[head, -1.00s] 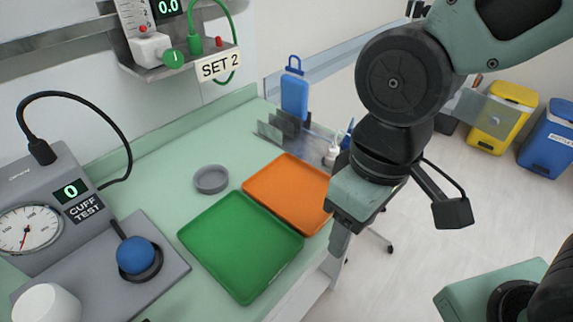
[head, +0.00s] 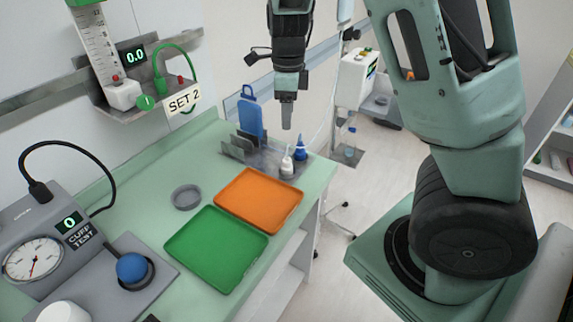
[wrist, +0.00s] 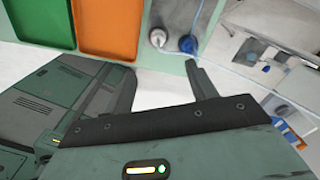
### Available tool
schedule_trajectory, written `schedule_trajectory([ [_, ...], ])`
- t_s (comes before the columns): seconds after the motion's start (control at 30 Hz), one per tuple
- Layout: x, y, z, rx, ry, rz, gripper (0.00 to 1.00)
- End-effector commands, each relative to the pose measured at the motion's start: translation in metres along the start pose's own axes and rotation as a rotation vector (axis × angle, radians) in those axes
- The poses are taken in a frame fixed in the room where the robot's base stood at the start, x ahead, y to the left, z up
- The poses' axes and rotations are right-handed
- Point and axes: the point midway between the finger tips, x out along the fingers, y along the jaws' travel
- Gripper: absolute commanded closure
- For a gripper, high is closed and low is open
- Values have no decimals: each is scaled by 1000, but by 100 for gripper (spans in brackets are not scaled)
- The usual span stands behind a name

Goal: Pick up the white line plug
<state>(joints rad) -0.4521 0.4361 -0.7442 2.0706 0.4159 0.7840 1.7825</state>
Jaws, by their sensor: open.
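My gripper (head: 287,113) points down above the table's far right corner. In the wrist view it is open (wrist: 163,87), with nothing between its fingers.
Orange (head: 259,199) and green (head: 216,247) trays lie nearer.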

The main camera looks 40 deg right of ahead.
Motion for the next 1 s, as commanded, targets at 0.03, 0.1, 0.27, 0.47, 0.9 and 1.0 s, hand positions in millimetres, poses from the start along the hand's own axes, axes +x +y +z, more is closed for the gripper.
schedule_trajectory([
  [0.03,12,1,-1,3,4,4,43],
  [0.1,27,1,-1,1,5,5,43],
  [0.27,61,1,-1,-1,4,5,43],
  [0.47,96,1,-1,-3,3,3,43],
  [0.9,140,4,0,-2,3,5,43],
  [1.0,153,4,1,-4,1,4,43],
])
